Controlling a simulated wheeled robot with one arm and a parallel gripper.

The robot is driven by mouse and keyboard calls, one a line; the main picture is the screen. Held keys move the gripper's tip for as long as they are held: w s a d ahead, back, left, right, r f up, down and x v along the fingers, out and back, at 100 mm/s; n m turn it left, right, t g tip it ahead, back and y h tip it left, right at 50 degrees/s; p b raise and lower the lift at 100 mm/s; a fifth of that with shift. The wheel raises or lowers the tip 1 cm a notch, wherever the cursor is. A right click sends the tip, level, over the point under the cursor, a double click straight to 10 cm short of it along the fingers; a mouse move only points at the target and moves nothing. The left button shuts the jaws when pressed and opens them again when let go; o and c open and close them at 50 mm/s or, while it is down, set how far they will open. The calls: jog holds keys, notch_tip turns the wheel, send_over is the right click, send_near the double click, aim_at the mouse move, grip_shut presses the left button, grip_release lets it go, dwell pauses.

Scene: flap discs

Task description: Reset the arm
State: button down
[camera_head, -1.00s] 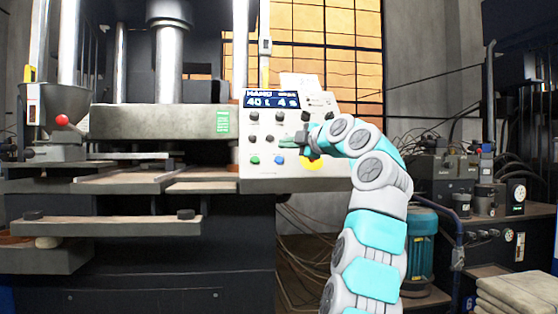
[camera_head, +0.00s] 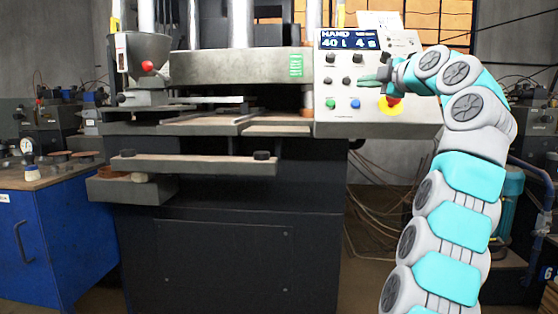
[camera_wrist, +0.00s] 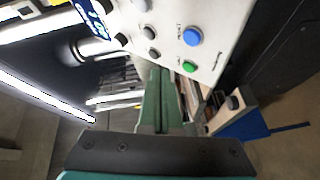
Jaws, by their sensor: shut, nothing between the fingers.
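My arm rises on the right of the head view and bends left, so that my gripper (camera_head: 376,79) is in front of the white control panel (camera_head: 350,105). The green fingers are shut together and empty; in the wrist view the gripper (camera_wrist: 160,80) points toward the machine and the panel's lower edge. The panel has a display (camera_head: 348,40) reading "HAND 40 4", several black knobs, a green button (camera_head: 331,103), a blue button (camera_head: 355,103) and a red knob on a yellow disc (camera_head: 391,105), partly covered by my arm. I cannot tell whether the fingertips touch the panel.
The press (camera_head: 230,70) with its shelves fills the middle. A funnel with a red ball knob (camera_head: 147,66) stands at its left. A blue cabinet (camera_head: 50,240) is at far left. Cables hang right of the press, and a teal motor (camera_head: 512,195) stands behind my arm.

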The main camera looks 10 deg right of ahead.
jog(key=s+a+f+m+g+y, duration=0.1)
jog(key=s+a+f+m+g, duration=0.3)
jog(key=a+f, duration=0.6)
jog(key=s+a+f+m+g+y, duration=0.1)
jog(key=s+a+f+m+g, duration=0.3)
jog(key=a+f, duration=0.7)
jog(key=s+a+f+m+g+h, duration=0.1)
jog(key=s+a+f+m+g, duration=0.2)
jog(key=s+f, duration=0.8)
jog(key=s+a+f+m+g+h, duration=0.2)
jog(key=s+f+g, duration=0.2)
jog(key=s+f, duration=0.6)
jog(key=s+d+f+m+g+h, duration=0.1)
jog(key=s+d+f+m+g, duration=0.1)
jog(key=s+f, duration=0.4)
jog(key=s+d+f+m+g+h, duration=0.1)
jog(key=s+f, duration=0.6)
jog(key=s, duration=0.7)
jog(key=shift+s+d+m+g+h, duration=0.35)
jog(key=shift+d+m+g, duration=0.15)
jog(key=shift+d+m, duration=0.45)
